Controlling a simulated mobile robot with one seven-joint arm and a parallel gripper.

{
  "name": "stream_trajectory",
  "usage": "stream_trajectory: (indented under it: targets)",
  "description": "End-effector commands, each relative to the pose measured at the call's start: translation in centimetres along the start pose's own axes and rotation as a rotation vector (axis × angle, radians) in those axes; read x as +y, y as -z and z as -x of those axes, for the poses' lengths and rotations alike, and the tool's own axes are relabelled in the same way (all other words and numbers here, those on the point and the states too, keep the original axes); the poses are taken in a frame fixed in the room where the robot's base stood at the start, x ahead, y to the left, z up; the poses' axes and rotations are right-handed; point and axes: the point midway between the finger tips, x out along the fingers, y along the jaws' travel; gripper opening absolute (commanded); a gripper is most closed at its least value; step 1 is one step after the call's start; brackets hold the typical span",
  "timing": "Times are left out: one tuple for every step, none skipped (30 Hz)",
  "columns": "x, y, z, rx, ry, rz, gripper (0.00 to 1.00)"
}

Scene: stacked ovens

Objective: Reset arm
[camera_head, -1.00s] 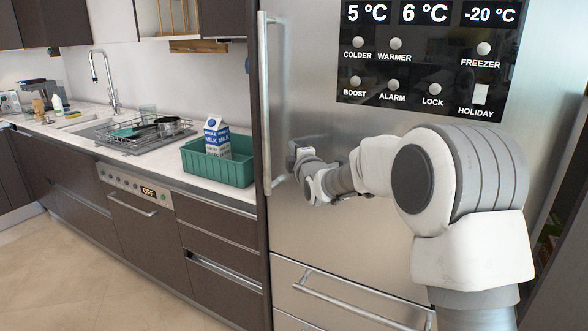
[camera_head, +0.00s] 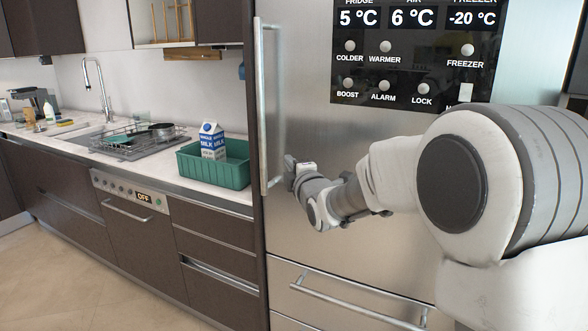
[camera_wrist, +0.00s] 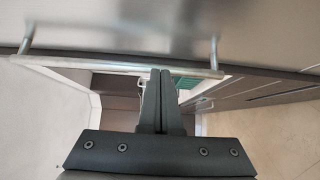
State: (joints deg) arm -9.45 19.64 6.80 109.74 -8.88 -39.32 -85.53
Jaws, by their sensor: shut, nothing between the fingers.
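My gripper (camera_head: 290,172) is in front of the steel fridge door (camera_head: 345,150), close to the lower end of its long vertical handle (camera_head: 263,110). In the wrist view my gripper (camera_wrist: 161,72) has its two fingers pressed together with nothing between them. The handle bar (camera_wrist: 110,67) runs across the wrist view near the fingertips. Whether the fingertips touch the bar I cannot tell. My arm is stretched forward from the right of the head view, bent at the elbow.
A green crate (camera_head: 240,173) with a milk carton (camera_head: 212,141) stands on the counter to the left. A dish rack (camera_head: 125,140) is beside the sink. A freezer drawer handle (camera_head: 340,300) sticks out below. The floor (camera_head: 60,270) at lower left is clear.

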Motion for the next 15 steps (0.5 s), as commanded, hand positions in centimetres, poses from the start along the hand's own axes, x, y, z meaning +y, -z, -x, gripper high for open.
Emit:
stream_trajectory:
  targets:
    - [0.1,0.0,0.8,-0.001,-0.001,0.001,0.00]
    - [0.1,-0.1,1.1,-0.001,-0.001,0.001,0.00]
    - [0.0,-0.1,1.6,-0.001,0.000,0.001,0.00]
    - [0.0,-0.1,1.8,-0.001,0.000,0.001,0.00]
    - [0.0,-0.1,2.1,-0.001,0.000,0.001,0.00]
    - [0.0,-0.1,2.3,-0.001,0.000,0.000,0.00]
    - [0.0,-0.1,2.5,-0.001,0.001,0.000,0.00]
    - [0.0,-0.1,2.7,-0.002,0.002,-0.002,0.00]
    - [0.1,-0.2,2.9,-0.005,0.006,-0.009,0.00]
    - [0.2,-0.3,3.2,-0.008,0.011,-0.017,0.00]
    - [0.3,-0.5,3.5,-0.014,0.020,-0.030,0.00]
    - [0.4,-0.9,4.0,-0.024,0.039,-0.056,0.00]
    - [0.5,-1.2,4.6,-0.035,0.057,-0.081,0.00]
    - [0.6,-1.6,5.2,-0.049,0.078,-0.112,0.00]
    - [0.7,-2.1,6.2,-0.072,0.111,-0.161,0.00]
